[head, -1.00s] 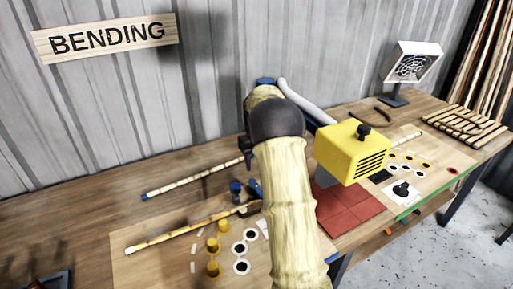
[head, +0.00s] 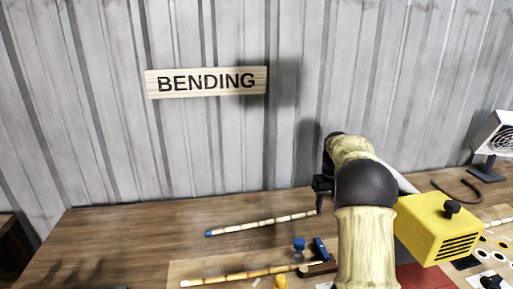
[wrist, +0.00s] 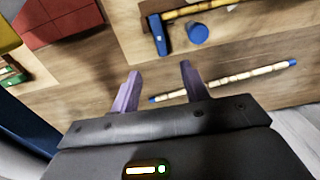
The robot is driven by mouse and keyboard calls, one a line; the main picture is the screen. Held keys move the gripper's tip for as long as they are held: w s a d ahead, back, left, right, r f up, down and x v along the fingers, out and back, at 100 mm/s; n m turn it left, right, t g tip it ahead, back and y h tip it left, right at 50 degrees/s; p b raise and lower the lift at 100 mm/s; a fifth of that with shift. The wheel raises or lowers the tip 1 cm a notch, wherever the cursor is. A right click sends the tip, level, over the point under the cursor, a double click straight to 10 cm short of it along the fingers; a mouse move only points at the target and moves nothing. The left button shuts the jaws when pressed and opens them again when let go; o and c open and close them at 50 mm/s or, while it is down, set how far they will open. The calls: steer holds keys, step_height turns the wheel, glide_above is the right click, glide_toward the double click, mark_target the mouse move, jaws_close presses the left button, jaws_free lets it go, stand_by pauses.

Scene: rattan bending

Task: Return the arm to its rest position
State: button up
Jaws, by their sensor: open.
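My gripper (wrist: 159,88) shows in the wrist view with its two purple fingers spread apart and nothing between them. It is above the wooden bench (head: 120,235). In the head view my arm rises in front of the bench, and the gripper is mostly hidden behind the arm's dark joint. A rattan pole with blue ends (wrist: 225,82) lies on the bench beyond the fingertips in the wrist view; it also lies left of my arm in the head view (head: 262,223).
A second pole (head: 240,275) lies on a pale board nearer the front. A yellow machine (head: 437,228) stands right of my arm, with a fan (head: 494,140) behind. The bench's left part is clear.

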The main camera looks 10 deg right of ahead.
steer(key=s+a+f+t+p, duration=0.1)
steer(key=s+a, duration=0.7)
steer(key=s, duration=0.5)
steer(key=s+a+f+t+p, duration=0.1)
steer(key=s+a+f, duration=0.1)
steer(key=s+a, duration=0.7)
steer(key=s, duration=0.5)
steer(key=shift+a+t+p, duration=0.2)
steer(key=shift+t+p, duration=0.1)
